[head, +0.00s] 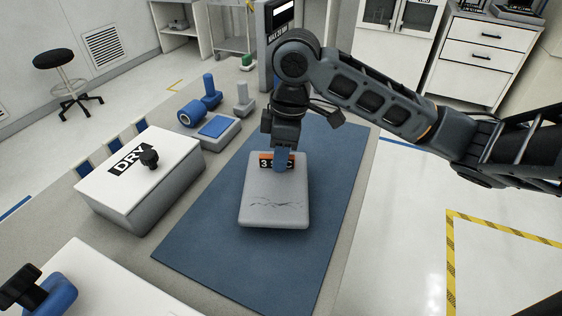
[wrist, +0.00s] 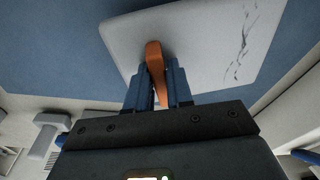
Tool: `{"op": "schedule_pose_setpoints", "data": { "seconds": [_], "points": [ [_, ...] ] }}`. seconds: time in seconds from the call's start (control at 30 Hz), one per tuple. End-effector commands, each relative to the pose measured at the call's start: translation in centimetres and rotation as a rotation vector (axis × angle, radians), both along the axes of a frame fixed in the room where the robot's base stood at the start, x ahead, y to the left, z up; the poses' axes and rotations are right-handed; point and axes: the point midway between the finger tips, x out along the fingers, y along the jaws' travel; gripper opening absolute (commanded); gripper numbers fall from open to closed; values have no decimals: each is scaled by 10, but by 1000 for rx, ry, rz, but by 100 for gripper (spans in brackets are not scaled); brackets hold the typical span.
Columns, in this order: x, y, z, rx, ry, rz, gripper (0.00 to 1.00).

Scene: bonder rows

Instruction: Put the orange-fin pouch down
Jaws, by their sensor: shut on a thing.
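The orange-fin pouch (head: 274,198) is a grey, rounded slab with a crease mark on its face, an orange fin and a black-and-white label at its far end. It is over the blue mat (head: 210,238) in the head view; I cannot tell whether it touches the mat. My gripper (head: 283,160) comes down on the fin from above. In the wrist view the blue fingers of my gripper (wrist: 158,88) are shut on the orange fin (wrist: 155,62), and the pouch body (wrist: 200,40) extends beyond them. Part of the fin is hidden by the fingers.
A white-lidded box marked DRY (head: 118,186) with a black knob stands left of the mat. A blue roll dispenser (head: 192,113) and a grey post (head: 243,98) stand behind it. A white surface with a blue-and-black knob (head: 45,295) is at front left. The mat around the pouch is bare.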

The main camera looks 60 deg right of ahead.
Motion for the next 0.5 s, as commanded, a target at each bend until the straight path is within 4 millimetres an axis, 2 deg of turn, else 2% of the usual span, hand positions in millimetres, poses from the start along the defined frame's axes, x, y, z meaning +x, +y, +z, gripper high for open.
{"op": "schedule_pose_setpoints", "data": {
  "seconds": [0.1, 0.2, 0.43, 0.47, 0.5],
  "points": [
    [-1, 0, -17, 1, 2, -3, 0],
    [-1, 0, -24, 1, 1, -1, 0],
    [0, 0, -25, 0, 0, 0, 0],
    [0, 0, -25, 0, 0, 0, 22],
    [0, 0, -25, 0, 0, 0, 26]
  ]
}}
